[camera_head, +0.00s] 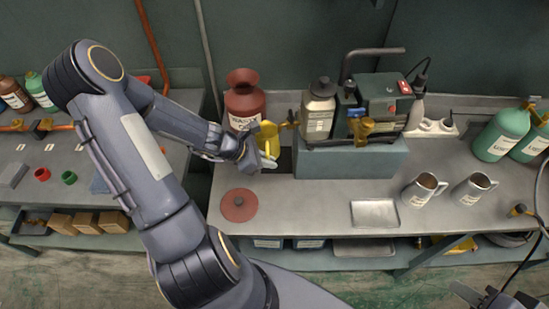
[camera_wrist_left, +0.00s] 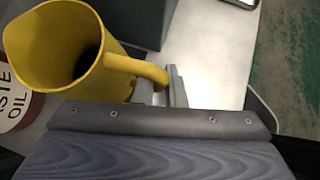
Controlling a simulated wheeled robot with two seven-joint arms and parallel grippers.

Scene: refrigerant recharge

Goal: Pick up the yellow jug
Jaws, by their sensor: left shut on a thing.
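The yellow jug (camera_head: 267,134) is beside the red waste oil can in the head view, partly hidden by my left gripper (camera_head: 268,163). In the left wrist view the jug (camera_wrist_left: 75,45) is large at upper left, its open mouth facing the camera and its handle pointing right. The left fingers (camera_wrist_left: 163,88) are shut on the jug's handle. I cannot tell whether the jug's base touches the bench. My right gripper (camera_head: 490,297) shows only in part at the bottom right corner, away from the jug; its jaw state is unclear.
The red waste oil can (camera_head: 243,100) stands just left of the jug. A grey bottle (camera_head: 318,110) and a green machine (camera_head: 381,98) on a grey block (camera_head: 350,160) stand to the right. A red lid (camera_head: 239,205), metal tray (camera_head: 375,214) and metal pitchers (camera_head: 423,190) lie nearer the front.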

